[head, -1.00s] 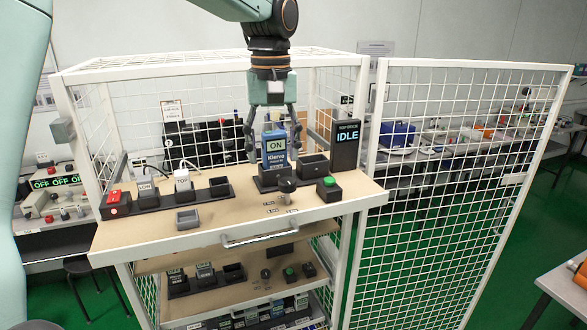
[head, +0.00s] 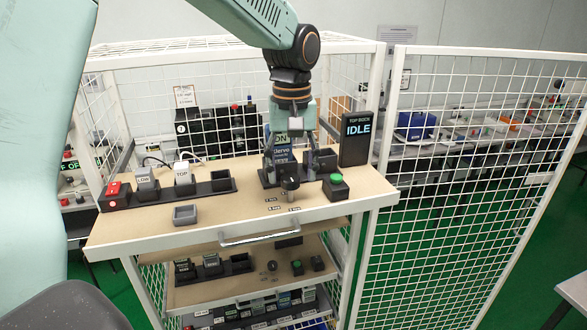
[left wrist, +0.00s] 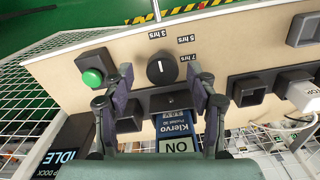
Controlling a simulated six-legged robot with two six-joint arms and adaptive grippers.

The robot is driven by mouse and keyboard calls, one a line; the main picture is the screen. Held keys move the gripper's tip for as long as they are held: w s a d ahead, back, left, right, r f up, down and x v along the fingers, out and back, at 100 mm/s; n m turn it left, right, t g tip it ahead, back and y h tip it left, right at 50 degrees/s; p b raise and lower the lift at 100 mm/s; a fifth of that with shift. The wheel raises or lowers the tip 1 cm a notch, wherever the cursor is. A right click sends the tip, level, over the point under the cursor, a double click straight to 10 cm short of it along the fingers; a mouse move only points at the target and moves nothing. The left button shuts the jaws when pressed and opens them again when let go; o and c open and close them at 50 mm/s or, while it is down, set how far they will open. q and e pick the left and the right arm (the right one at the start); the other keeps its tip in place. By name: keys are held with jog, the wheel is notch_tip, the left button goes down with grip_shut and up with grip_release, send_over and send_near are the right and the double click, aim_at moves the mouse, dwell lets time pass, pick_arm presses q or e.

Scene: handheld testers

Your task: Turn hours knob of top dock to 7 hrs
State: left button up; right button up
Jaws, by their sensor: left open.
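The hours knob (head: 290,183) is a dark round knob on the top shelf. It also shows in the left wrist view (left wrist: 161,69) with a white pointer line and upside-down labels for 3, 7 and another hours value beside it. My left gripper (head: 288,168) is open and comes down over the knob. In the left wrist view its fingers (left wrist: 163,84) stand on both sides of the knob; I see no clear contact. The blue Klervo tester (left wrist: 175,124), showing ON, stands in the dock behind the knob, partly hidden by the gripper. The top dock display (head: 356,138) reads IDLE. My right gripper is not in view.
A green button (head: 335,185) sits close to the right of the knob. A grey tray (head: 185,214) and a rack (head: 221,183) with testers stand to the left. A mesh cage door (head: 470,190) is at the right. The shelf front is mostly clear.

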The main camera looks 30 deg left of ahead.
pick_arm(q)
jog(key=shift+w+a+f, duration=0.1)
jog(key=shift+a+f, duration=0.05)
jog(key=shift+f, duration=0.25)
jog(key=shift+a+f, duration=0.15)
jog(key=shift+s, duration=0.4)
jog(key=shift+r, duration=0.2)
jog(key=shift+c, duration=0.9)
jog(key=shift+w+d+f, duration=0.15)
jog(key=shift+w+d, duration=0.05)
jog(key=shift+w, duration=0.2)
jog(key=c, duration=0.4)
jog(key=shift+s+a, duration=0.1)
jog(key=shift+a, duration=0.1)
jog(key=c, duration=0.3)
jog(key=shift+d, duration=0.15)
jog(key=shift+c, duration=1.4)
